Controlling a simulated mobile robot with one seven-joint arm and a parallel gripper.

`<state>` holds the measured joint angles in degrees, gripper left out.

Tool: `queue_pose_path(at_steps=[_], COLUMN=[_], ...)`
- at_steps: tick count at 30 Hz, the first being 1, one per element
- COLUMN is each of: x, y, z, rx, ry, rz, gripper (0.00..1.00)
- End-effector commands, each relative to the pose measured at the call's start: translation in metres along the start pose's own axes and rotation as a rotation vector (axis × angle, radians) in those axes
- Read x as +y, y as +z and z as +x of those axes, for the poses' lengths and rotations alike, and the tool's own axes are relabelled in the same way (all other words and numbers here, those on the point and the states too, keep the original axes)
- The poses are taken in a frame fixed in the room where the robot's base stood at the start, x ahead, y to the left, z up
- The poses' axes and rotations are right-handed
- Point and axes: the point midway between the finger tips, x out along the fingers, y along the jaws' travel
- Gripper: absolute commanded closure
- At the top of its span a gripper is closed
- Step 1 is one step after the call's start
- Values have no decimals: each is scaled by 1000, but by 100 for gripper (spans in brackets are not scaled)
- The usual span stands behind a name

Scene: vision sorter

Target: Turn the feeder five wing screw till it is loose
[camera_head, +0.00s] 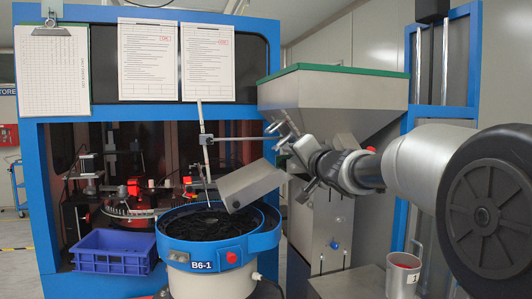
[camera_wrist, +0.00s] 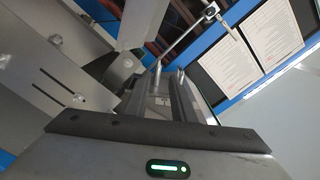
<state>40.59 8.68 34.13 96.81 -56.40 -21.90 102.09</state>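My gripper (camera_head: 279,130) is in front of the grey hopper (camera_head: 335,100), above the metal chute (camera_head: 252,187) that slopes to the blue bowl feeder marked B6-1 (camera_head: 220,245). In the wrist view my gripper (camera_wrist: 169,70) has its two slim fingertips apart, with a narrow gap and nothing clearly held between them. I cannot tell whether this is the wing screw. No label five is readable.
A thin rod (camera_head: 236,138) on a post (camera_head: 204,140) stands close left of the gripper. A blue crate (camera_head: 112,252) is left of the bowl, and a metal mug (camera_head: 403,275) is at lower right. Paper sheets (camera_head: 148,60) hang on the blue frame. Black parts fill the bowl.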

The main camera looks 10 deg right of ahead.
Motion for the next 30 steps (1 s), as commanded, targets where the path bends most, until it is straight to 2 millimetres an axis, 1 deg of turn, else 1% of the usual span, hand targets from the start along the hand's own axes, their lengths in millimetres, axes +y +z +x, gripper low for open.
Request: queue_pose_path(at_steps=[1,3,12,18,21,24,30], x=[2,3,1,-1,-1,0,1], y=[2,3,2,-1,0,0,0], z=[12,27,93,129,140,146,149], rx=[-2,-2,-2,-1,-1,0,1], ry=[-2,-2,0,2,2,2,3], rz=[4,5,4,2,1,0,-1], gripper=[77,77,77,77,77,77,77])
